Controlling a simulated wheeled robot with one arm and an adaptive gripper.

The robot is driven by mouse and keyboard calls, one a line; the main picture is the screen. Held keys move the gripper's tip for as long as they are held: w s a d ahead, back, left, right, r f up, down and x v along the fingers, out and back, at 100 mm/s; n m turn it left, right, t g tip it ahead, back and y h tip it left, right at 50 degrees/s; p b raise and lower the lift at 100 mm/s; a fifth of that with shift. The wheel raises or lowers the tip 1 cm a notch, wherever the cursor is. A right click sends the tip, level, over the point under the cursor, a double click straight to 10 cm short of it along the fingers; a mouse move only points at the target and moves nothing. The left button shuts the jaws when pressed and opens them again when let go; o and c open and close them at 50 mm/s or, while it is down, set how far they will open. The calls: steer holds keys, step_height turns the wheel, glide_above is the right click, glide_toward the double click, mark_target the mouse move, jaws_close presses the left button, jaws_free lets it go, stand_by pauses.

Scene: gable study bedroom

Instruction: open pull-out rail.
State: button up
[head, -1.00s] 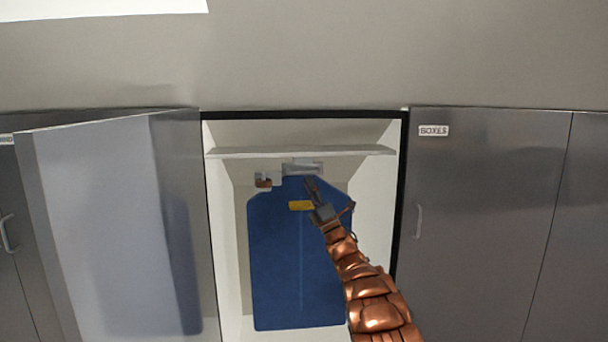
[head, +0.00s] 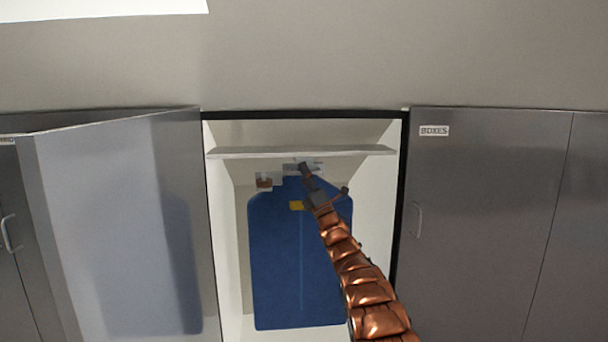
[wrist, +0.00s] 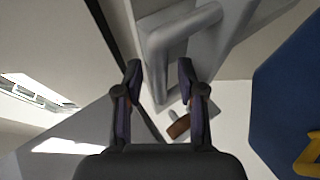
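The pull-out rail's pale grey fitting (head: 318,165) is under the shelf in the open cupboard, partly hidden by my gripper in the head view. In the wrist view a grey bent bar (wrist: 185,25), which looks like its handle, lies just ahead of the fingertips and partly between their lines. My gripper (head: 301,166) is at the fitting, and the wrist view shows its two fingers (wrist: 159,68) apart with nothing clearly held. I cannot tell whether they touch the bar. A blue garment bag (head: 275,260) with a yellow tag (head: 296,206) hangs below.
A white shelf (head: 225,154) crosses the cupboard above the fitting. The cupboard's grey door (head: 95,220) stands open at left. A shut door labelled BOXES (head: 480,230) is at right. A small brown piece (head: 264,182) sits left of the fitting.

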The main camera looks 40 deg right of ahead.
steer(key=shift+c, duration=0.3)
jaws_close()
stand_by(0.3)
